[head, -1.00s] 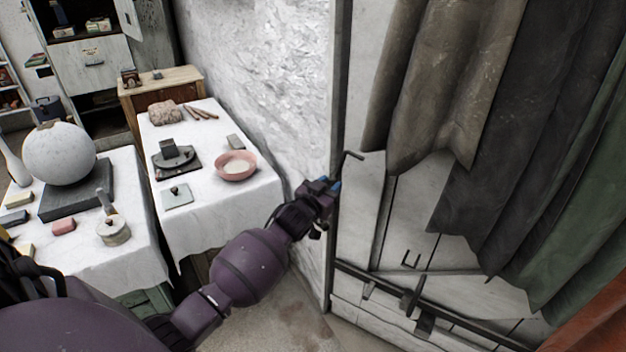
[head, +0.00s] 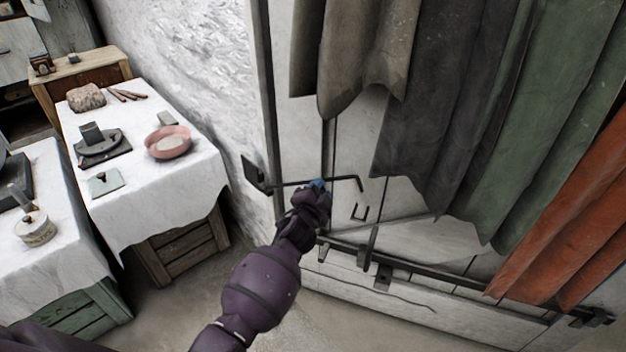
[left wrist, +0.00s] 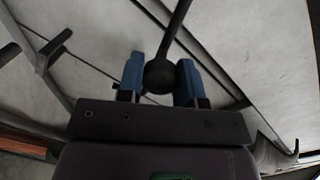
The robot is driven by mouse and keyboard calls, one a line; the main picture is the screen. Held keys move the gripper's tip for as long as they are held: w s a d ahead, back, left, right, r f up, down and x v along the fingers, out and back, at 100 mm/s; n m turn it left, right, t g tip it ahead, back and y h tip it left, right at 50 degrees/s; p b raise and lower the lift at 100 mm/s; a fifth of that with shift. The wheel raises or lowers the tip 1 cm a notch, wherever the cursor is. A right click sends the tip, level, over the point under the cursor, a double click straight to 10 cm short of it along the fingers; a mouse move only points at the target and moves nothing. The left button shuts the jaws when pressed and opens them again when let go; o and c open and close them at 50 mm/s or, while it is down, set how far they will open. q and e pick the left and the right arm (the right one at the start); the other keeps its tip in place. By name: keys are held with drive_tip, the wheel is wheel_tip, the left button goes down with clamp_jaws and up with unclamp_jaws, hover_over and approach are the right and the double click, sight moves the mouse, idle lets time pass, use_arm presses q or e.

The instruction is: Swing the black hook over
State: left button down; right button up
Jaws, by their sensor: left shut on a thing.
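The black hook (head: 345,180) is a thin rod running from a dark plate (head: 254,173) at the pale wall's edge across the panelled door. Its bent tip points down, a little above a U-shaped black staple (head: 358,212) on the door, and appears apart from it. My left gripper (head: 318,185) is shut on the hook partway along the rod. In the left wrist view, the blue fingertips (left wrist: 160,72) close on a dark round knob (left wrist: 158,77) on the rod (left wrist: 178,30). The fingers hide part of the rod. My right gripper is not in view.
Grey, green and orange cloths (head: 450,110) hang in front of the door at the upper right. A dark horizontal bar (head: 420,272) crosses it lower down. A cloth-covered table (head: 205,190) with a pink bowl (head: 168,142) stands at the left. The floor below is open.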

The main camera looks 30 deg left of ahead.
use_arm(q)
wheel_tip(320, 180, down, 8)
drive_tip(key=d+m+y+b, duration=0.1)
drive_tip(key=m+b, duration=0.3)
drive_tip(key=shift+d+b, duration=0.2)
drive_tip(key=shift+b, duration=0.15)
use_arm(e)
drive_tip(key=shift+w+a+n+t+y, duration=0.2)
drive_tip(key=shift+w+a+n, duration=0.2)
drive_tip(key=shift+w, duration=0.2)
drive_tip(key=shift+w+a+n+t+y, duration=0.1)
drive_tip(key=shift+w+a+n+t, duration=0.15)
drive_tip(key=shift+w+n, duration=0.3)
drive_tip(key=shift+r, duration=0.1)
use_arm(q)
drive_tip(key=c, duration=0.8)
unclamp_jaws()
drive_tip(key=shift+w, duration=0.1)
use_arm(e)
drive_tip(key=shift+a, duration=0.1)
